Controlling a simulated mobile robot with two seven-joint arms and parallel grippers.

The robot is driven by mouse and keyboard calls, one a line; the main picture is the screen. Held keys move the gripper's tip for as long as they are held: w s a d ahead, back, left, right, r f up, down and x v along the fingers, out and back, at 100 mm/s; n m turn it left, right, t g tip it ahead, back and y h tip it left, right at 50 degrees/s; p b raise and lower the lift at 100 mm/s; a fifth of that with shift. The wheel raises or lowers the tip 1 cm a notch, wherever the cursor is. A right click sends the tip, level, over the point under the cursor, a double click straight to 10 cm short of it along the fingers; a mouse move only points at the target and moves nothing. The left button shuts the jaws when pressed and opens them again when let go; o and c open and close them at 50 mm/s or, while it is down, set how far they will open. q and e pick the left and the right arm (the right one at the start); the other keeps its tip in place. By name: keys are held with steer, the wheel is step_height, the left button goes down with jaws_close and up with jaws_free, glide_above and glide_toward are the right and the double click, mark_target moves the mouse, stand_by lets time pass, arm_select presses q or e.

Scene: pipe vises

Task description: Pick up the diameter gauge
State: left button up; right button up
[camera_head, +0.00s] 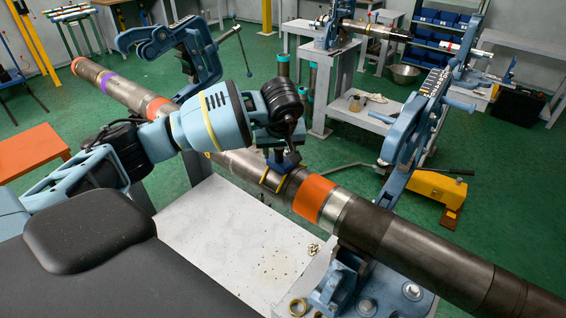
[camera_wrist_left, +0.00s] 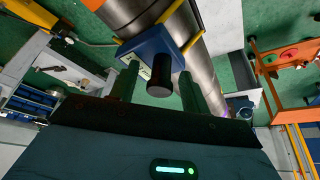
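The diameter gauge (camera_head: 280,178) is a blue block with yellow jaws, sitting on the dark pipe (camera_head: 360,225) left of the orange band. In the left wrist view the gauge (camera_wrist_left: 148,48) shows its blue body, a black round knob and yellow jaws around the pipe (camera_wrist_left: 195,55). My left gripper (camera_head: 284,157) is directly above the gauge, pointing down. In the left wrist view its two dark green fingers (camera_wrist_left: 158,76) stand on either side of the black knob, with gaps visible between. It is open. My right gripper is not in view.
The long pipe runs diagonally across the scene, with a blue vise (camera_head: 408,130) right of the gauge and another (camera_head: 180,45) at back left. A pale worktable (camera_head: 215,225) lies below. A yellow tool (camera_head: 438,187) is on the floor at right.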

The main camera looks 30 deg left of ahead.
arm_select(q)
jaws_close()
steer(key=shift+r, duration=0.1)
stand_by(0.3)
steer(key=shift+r, duration=0.2)
steer(key=r, duration=0.3)
steer(key=shift+s+d, duration=0.15)
steer(key=shift+s, duration=0.05)
steer(key=s+d+r, duration=0.1)
steer(key=s+d, duration=0.6)
steer(key=s, duration=0.6)
steer(key=shift+s+d+r+b, duration=0.2)
steer(key=shift+d+b, duration=0.15)
steer(key=shift+d, duration=0.05)
